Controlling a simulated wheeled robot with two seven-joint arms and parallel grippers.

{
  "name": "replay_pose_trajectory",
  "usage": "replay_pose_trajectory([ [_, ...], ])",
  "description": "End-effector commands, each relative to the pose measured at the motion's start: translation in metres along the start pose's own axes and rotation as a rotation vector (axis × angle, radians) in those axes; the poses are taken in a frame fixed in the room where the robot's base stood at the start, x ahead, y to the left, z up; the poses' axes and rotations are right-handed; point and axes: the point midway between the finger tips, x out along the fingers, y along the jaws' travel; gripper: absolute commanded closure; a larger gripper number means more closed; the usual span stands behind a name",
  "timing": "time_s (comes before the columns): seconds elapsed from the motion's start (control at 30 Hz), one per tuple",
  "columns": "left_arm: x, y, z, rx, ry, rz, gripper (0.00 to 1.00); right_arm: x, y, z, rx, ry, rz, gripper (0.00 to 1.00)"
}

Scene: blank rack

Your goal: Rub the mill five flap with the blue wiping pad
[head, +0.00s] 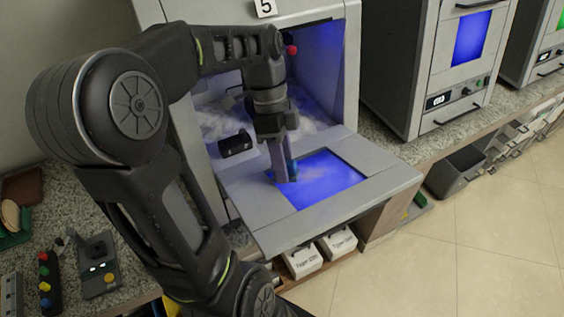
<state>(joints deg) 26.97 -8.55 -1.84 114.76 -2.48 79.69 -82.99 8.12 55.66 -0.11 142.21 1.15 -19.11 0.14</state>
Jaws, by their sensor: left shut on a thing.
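The mill with the number 5 plate (265,7) stands at the top middle. Its flap (395,179) is folded down and lies about level, with a blue-lit window (325,183) in its middle. My left gripper (284,178) points down at the left part of the window. It is shut on the blue wiping pad (293,168), of which only a small blue edge shows beside the fingers. The pad is at the window's surface; whether it touches cannot be told for sure. My right gripper is not in view.
The mill's chamber (318,84) is open behind the flap, with pale residue and a dark block (235,143) inside. Another mill (430,60) stands to the right, closed. White labelled bins (303,261) sit below the flap. A control box (97,264) lies on the counter at left.

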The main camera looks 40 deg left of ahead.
Motion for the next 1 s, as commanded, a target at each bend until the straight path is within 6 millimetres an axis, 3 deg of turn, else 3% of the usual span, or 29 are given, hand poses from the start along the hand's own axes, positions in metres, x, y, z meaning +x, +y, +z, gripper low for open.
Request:
replay_pose_trajectory([
  [0.33,0.002,-0.019,-0.024,0.002,0.000,0.000,0.97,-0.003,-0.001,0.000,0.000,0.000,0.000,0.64],
  [1.0,0.003,-0.030,-0.038,0.002,0.000,0.000,0.97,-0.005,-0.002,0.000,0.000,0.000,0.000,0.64],
])
